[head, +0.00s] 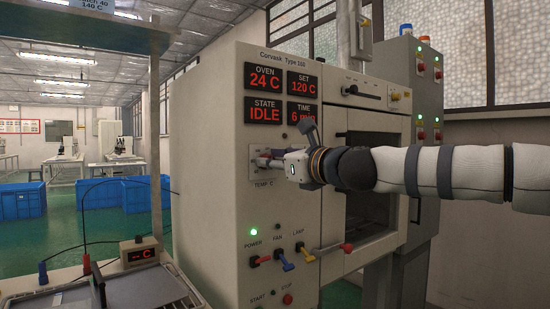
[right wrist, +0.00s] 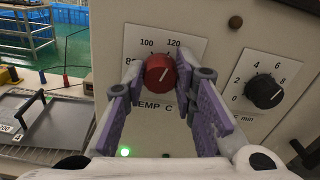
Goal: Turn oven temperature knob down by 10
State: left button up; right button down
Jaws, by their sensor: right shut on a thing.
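The oven's red temperature knob (right wrist: 160,72) sits on a white dial plate marked 80, 100 and 120. Its white pointer line tilts up and to the right. My right gripper (head: 262,160) is at this dial on the oven front (head: 210,200), and its purple-padded fingers (right wrist: 160,85) are shut on the knob, one on each side. In the head view the gripper hides the knob. The set display (head: 304,84) reads 120 C, the oven display (head: 264,77) reads 24 C, and the state display (head: 264,110) reads IDLE. My left gripper is not in view.
A black timer knob (right wrist: 264,93) is right of the temperature dial.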

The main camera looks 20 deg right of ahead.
jog(key=c, duration=1.3)
grip_release()
jog(key=v, duration=1.2)
